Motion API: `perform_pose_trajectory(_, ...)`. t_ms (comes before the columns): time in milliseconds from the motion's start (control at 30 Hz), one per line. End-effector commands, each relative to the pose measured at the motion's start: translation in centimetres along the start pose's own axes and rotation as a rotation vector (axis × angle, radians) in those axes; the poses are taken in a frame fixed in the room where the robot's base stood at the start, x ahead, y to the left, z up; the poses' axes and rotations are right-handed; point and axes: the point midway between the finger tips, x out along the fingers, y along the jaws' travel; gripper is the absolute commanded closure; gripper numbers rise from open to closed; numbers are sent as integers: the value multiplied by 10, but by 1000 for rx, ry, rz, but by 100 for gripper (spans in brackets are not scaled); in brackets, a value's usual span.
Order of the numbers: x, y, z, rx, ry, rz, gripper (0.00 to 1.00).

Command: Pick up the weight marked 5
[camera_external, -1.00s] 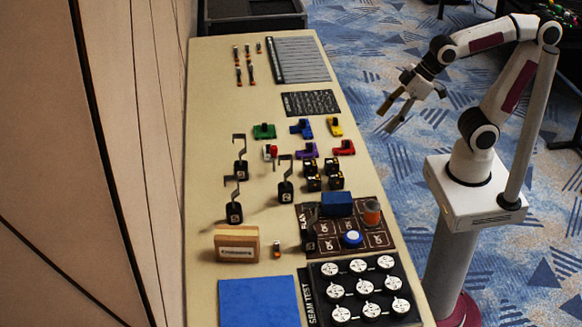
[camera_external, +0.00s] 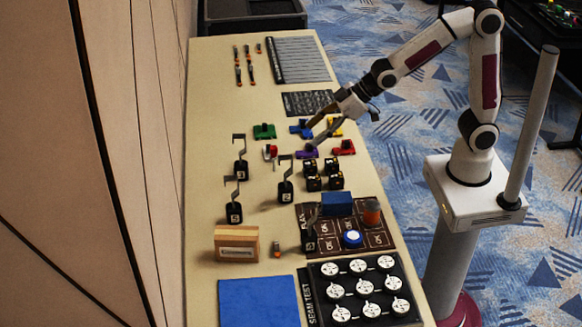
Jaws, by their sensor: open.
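Black hooked weights with small white marks stand upright on the table: one (camera_external: 241,171) at the back, one (camera_external: 285,193) to the right, and one (camera_external: 234,213) nearer the front left. Another dark upright piece (camera_external: 309,238) that looks like a weight stands at the left edge of the brown mat. The numbers are too small to read, so I cannot tell which weight is marked 5. My gripper (camera_external: 316,134) is open and empty, above the small coloured cars, behind and to the right of the weights.
Several toy cars, including a green one (camera_external: 264,131) and a red one (camera_external: 344,147), lie around my gripper. Black-and-yellow blocks (camera_external: 312,184) stand beside the right weight. The table's left strip is clear.

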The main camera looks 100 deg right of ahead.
Motion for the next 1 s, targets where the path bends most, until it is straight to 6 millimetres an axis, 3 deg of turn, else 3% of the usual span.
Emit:
perform_pose_trajectory(533,113,4,-19,-7,115,-10,46)
perform_pose_trajectory(1000,204,3,-8,-9,217,-31,46)
